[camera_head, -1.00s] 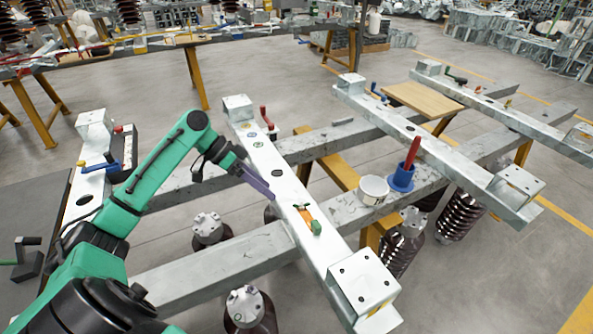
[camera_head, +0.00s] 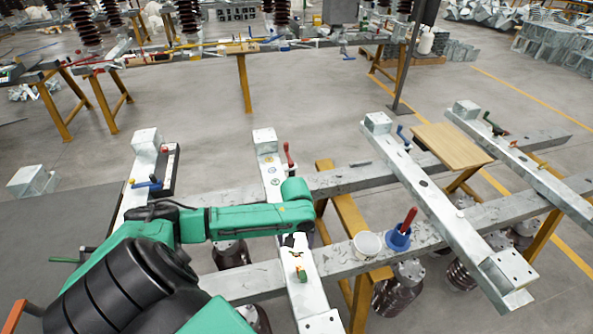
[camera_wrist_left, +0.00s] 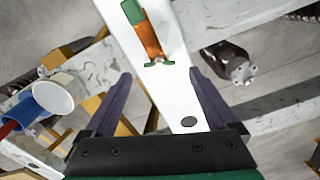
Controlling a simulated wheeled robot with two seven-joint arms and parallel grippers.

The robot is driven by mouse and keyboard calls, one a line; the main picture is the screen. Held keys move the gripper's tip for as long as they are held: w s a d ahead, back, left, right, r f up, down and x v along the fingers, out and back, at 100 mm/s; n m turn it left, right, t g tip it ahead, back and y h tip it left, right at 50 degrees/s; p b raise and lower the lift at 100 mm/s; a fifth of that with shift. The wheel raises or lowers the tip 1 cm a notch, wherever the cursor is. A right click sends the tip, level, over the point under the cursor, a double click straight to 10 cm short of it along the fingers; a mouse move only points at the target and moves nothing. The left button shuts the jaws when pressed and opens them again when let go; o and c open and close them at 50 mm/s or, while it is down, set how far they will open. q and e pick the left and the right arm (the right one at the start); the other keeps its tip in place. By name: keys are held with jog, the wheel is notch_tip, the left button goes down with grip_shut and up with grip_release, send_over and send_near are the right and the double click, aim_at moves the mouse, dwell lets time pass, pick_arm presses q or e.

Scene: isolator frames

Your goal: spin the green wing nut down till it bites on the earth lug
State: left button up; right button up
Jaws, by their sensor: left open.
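The green wing nut (camera_wrist_left: 158,63) shows in the left wrist view at the near end of a copper-coloured strap (camera_wrist_left: 148,38) on the white beam. The strap's far end has a green sleeve (camera_wrist_left: 131,12), which also shows in the head view (camera_head: 302,275). I take the strap end under the nut to be the earth lug; whether they touch is unclear. My left gripper (camera_wrist_left: 160,75) is open and empty, its two purple fingers apart on either side of the beam, with the nut between and slightly beyond the tips. In the head view my arm mostly hides this gripper. My right gripper is not in view.
The white beam (camera_head: 270,170) has dark holes and a red-handled tool (camera_head: 288,154) near its far end. A white tub (camera_head: 367,245) and a blue cup (camera_head: 398,238) with a red handle stand right of it. Another beam (camera_head: 430,195) lies further right.

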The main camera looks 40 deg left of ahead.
aim_at(296, 251)
pick_arm(q)
notch_tip(296, 251, down, 3)
jog(key=shift+w+d+f, duration=0.1)
jog(key=shift+f, duration=0.55)
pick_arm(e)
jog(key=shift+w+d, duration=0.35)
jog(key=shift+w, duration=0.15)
pick_arm(q)
jog(key=c, duration=1.4)
jog(key=m+p, duration=0.1)
jog(key=p, duration=0.1)
jog(key=m+p, duration=0.1)
jog(key=m, duration=0.1)
jog(key=shift+r+p, duration=0.4)
jog(key=shift+f+m, duration=0.15)
jog(key=shift+m, duration=0.45)
jog(key=shift+f+m, duration=0.2)
jog(key=shift+m, duration=0.2)
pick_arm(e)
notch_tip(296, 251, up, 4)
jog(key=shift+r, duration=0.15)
